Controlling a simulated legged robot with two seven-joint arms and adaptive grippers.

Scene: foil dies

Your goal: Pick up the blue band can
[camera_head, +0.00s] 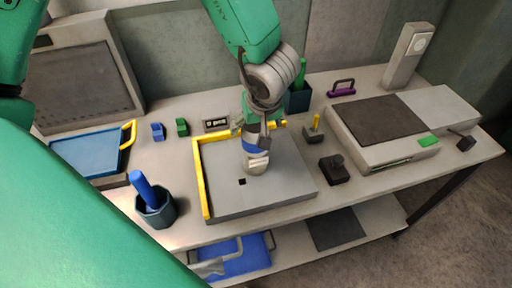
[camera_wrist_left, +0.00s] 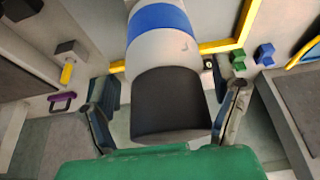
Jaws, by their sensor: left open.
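The blue band can (camera_head: 257,158) is pale with a blue band and stands on the grey plate (camera_head: 222,188) of the yellow-edged fixture. My left gripper (camera_head: 257,128) is at the can's upper part, partly hiding it in the head view. In the left wrist view, the can (camera_wrist_left: 160,45) shows its blue band and a dark end facing the camera. The left gripper's fingers (camera_wrist_left: 165,105) are spread on either side of that dark end, with no clear grip on it. My right gripper is not in view.
A yellow edge (camera_head: 201,176) borders the plate at left and back. A dark cup with a blue handle (camera_head: 155,208) stands at front left. A black block (camera_head: 333,170) and a grey machine (camera_head: 385,150) lie to the right. A blue tray (camera_head: 88,155) is at left.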

